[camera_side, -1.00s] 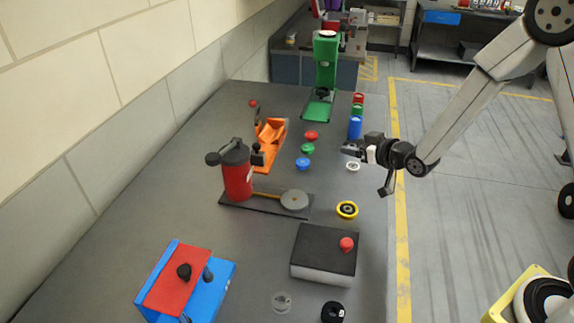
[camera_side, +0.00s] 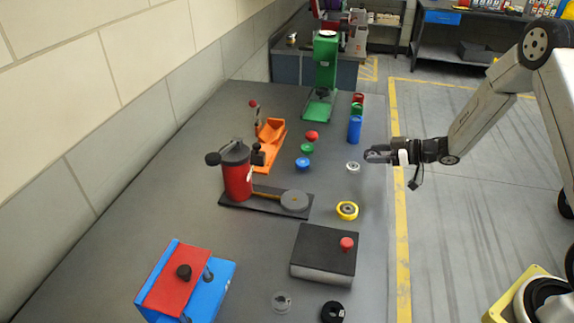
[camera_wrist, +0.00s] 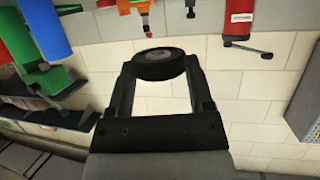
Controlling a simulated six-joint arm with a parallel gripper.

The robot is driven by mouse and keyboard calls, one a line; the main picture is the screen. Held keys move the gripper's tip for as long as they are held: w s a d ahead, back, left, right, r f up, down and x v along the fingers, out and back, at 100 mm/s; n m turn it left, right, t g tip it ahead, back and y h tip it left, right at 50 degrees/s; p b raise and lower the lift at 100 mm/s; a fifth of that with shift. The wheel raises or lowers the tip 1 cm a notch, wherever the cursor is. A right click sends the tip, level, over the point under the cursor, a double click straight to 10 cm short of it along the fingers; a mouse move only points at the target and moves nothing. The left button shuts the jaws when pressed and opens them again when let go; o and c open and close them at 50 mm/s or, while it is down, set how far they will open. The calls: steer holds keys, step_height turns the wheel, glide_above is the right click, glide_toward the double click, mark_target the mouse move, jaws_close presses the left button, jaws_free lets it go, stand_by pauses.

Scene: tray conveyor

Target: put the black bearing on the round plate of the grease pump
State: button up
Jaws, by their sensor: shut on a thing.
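My gripper (camera_side: 374,154) is shut on a black bearing (camera_wrist: 160,65), a thick ring held between the two fingertips in the wrist view. In the side view the gripper is above the table's right edge, and the bearing is hard to make out there. The grease pump (camera_side: 237,173) is a red cylinder with a black top, standing on a dark base left of the gripper. Its round plate (camera_side: 294,201) is grey and bare, at the right end of that base. The pump also shows upside down in the wrist view (camera_wrist: 238,20).
A yellow-rimmed ring (camera_side: 347,210) and a white ring (camera_side: 352,167) lie near the gripper. A dark box with a red button (camera_side: 346,244) stands in front. Another black ring (camera_side: 333,312) lies at the front edge. A blue cylinder (camera_side: 355,129) stands behind.

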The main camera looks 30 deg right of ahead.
steer(key=s+d+f+n+g+y, duration=0.3)
steer(key=s+d+f, duration=0.4)
steer(key=s, duration=0.3)
steer(key=shift+d+f+n+g+y, duration=0.25)
steer(key=shift+d+n+g+y, duration=0.15)
steer(key=shift+d+n, duration=0.35)
glide_toward(354, 189)
steer(key=x, duration=0.5)
steer(key=shift+w+a+r, duration=0.2)
steer(key=shift+a+r, duration=0.05)
steer(key=shift+a, duration=0.05)
steer(key=shift+a, duration=0.1)
steer(key=shift+w+a, duration=0.75)
steer(key=shift+a, duration=0.3)
steer(key=shift+w+a+r, duration=0.1)
steer(key=shift+w+a, duration=0.25)
steer(key=shift+a, duration=0.15)
steer(key=shift+f, duration=0.2)
